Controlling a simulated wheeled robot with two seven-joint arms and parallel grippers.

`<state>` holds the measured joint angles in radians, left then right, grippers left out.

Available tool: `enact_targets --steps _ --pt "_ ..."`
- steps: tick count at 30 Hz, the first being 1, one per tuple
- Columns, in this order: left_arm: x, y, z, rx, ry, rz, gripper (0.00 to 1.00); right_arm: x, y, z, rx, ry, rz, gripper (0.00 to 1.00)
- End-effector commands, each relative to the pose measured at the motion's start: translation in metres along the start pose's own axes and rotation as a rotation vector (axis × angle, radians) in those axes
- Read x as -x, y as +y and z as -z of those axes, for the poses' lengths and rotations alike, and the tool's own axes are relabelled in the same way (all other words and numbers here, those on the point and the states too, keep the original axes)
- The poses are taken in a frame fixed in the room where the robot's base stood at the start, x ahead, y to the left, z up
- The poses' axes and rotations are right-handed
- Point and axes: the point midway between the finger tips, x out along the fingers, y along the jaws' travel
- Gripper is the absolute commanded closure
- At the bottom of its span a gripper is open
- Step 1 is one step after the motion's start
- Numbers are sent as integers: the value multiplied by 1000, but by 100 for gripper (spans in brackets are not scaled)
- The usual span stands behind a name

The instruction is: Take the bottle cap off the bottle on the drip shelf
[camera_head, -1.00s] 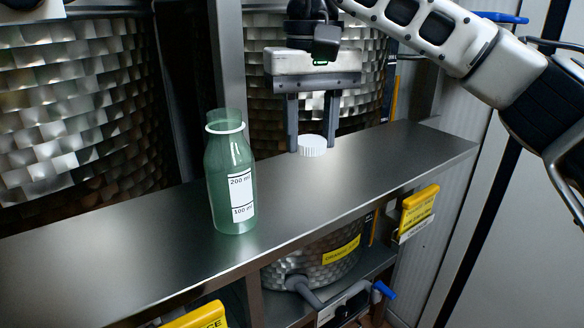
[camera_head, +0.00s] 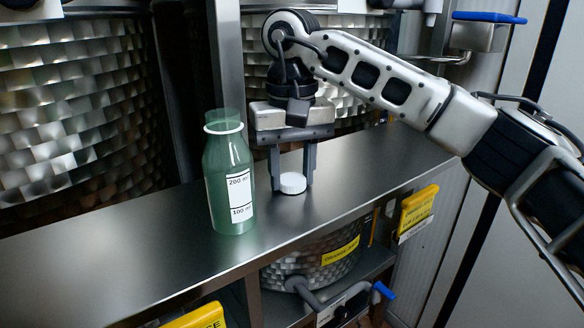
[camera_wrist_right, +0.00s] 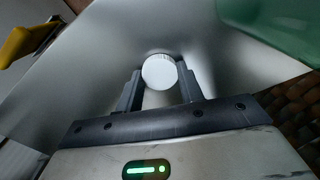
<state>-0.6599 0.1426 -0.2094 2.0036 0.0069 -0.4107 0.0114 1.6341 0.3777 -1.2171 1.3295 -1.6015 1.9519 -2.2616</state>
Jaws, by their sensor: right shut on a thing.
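The green translucent bottle (camera_head: 219,185) stands upright on the metal drip shelf (camera_head: 150,235). Its neck is open at the top, with a white ring around it and no cap on it. My right gripper (camera_head: 292,183) is to the right of the bottle, pointing down, shut on the white ribbed bottle cap (camera_head: 293,183). The cap is low, at or just above the shelf; I cannot tell if it touches. In the right wrist view the cap (camera_wrist_right: 158,72) sits between the fingertips, and part of the bottle (camera_wrist_right: 270,25) shows at upper right. My left gripper is not in view.
Hammered metal tanks (camera_head: 80,110) stand behind the shelf, with a metal post (camera_head: 229,70) between them. A yellow tag (camera_head: 418,207) hangs at the shelf's right front. Below are a lower tank (camera_head: 315,270) and a blue-handled tap (camera_head: 383,290). The shelf's left part is clear.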

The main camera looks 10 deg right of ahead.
Motion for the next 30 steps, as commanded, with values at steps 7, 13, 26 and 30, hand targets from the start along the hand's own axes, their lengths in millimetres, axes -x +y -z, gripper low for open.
enact_targets --steps 7,13,26,30 --pt "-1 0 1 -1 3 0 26 -2 0 0 0 -1 0 41" --pt "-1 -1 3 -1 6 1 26 0 0 0 0 -1 0 41" --pt "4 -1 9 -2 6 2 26 78 0 0 -1 3 -2 41" --pt "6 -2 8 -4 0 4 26 103 0 1 -2 1 -2 41"
